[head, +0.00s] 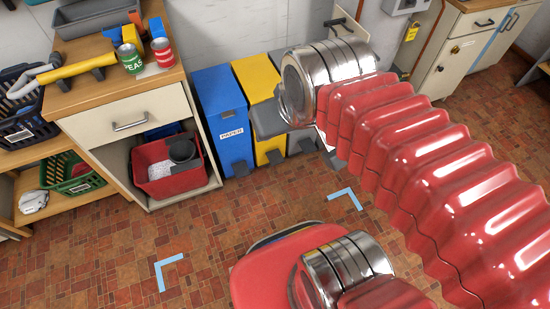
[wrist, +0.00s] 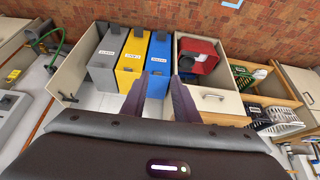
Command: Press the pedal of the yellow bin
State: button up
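The yellow bin (head: 257,78) stands between the blue bin and a grey bin against the wall. Its dark pedal (head: 274,157) sticks out at the foot of its front, near the floor. In the wrist view the yellow bin (wrist: 130,62) is left of the blue one, with its pedal (wrist: 138,31) small at its far end. My gripper (wrist: 159,78) is open and empty, its two dark fingers apart, over the blue bin in that view. In the head view my arm hides the fingers, and a grey part of its end overlaps the yellow bin's right side.
The blue bin (head: 222,115) has a paper label and its own pedal (head: 240,169). The grey bin (head: 300,138) is partly behind my arm. A cabinet (head: 120,110) with a red crate (head: 170,178) stands left. The tiled floor (head: 215,230) before the bins is clear, with blue corner marks.

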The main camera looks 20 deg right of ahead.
grip_shut()
dwell(1.4)
